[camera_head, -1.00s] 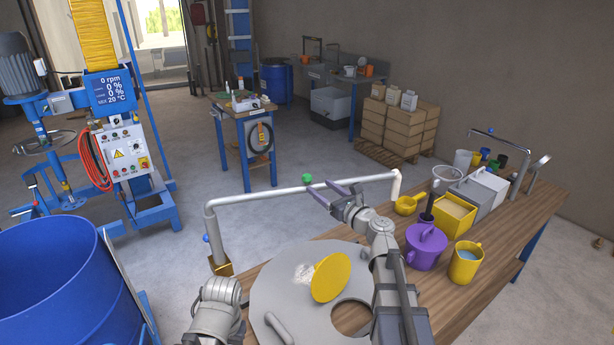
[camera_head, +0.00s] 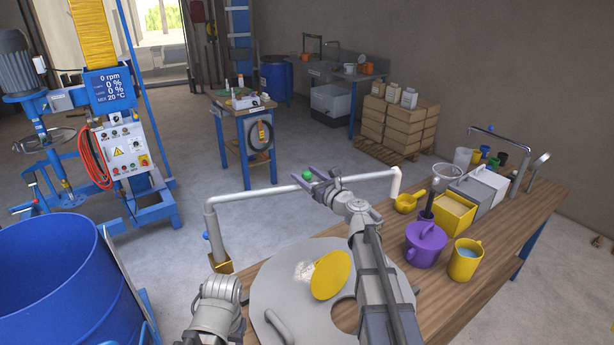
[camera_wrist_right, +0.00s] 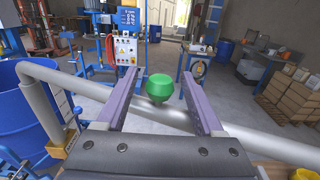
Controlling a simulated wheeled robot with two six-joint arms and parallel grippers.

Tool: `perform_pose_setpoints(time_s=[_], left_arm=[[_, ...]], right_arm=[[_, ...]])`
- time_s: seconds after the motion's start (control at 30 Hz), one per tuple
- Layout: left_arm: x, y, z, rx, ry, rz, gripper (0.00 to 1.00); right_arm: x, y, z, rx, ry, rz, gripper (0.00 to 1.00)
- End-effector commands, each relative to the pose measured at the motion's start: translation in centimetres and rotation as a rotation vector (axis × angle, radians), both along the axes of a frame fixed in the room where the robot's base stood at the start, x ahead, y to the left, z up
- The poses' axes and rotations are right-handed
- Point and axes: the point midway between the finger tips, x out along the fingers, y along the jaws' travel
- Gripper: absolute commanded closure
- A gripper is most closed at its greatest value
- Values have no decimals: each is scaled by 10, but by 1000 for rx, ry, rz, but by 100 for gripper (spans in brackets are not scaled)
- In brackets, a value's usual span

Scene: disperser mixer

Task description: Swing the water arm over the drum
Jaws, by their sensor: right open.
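The water arm (camera_head: 262,197) is a grey pipe running level from a post on a brass base (camera_head: 222,266) to a downturned end at the right. A green knob (camera_head: 307,176) stands on the pipe's middle stretch. My right gripper (camera_head: 313,178) is open at the knob; in the right wrist view, the green knob (camera_wrist_right: 160,87) shows between its two purple fingers with gaps on both sides. The open blue drum (camera_head: 65,290) stands at the lower left, clear of the pipe.
The wooden bench (camera_head: 500,245) carries a grey round lid (camera_head: 275,290) with a yellow disc (camera_head: 332,275), a purple pot (camera_head: 427,245), a yellow jug (camera_head: 465,260) and a yellow scoop (camera_head: 410,202). The blue mixer (camera_head: 125,150) stands behind the drum. Open floor lies beyond the pipe.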

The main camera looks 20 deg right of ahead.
Motion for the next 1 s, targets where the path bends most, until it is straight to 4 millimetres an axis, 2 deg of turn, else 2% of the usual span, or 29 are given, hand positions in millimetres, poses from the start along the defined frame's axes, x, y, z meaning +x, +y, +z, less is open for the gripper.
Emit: perform_pose_setpoints(time_s=[0.07, 0.63, 1.0], left_arm=[[0, 0, 0, 0, 0, 0, 50], [0, 0, 0, 0, 0, 0, 50], [0, 0, 0, 0, 0, 0, 50]], right_arm=[[0, 0, 0, 0, 0, 0, 36], [0, 0, 0, 0, 0, 0, 100], [0, 0, 0, 0, 0, 0, 100]])
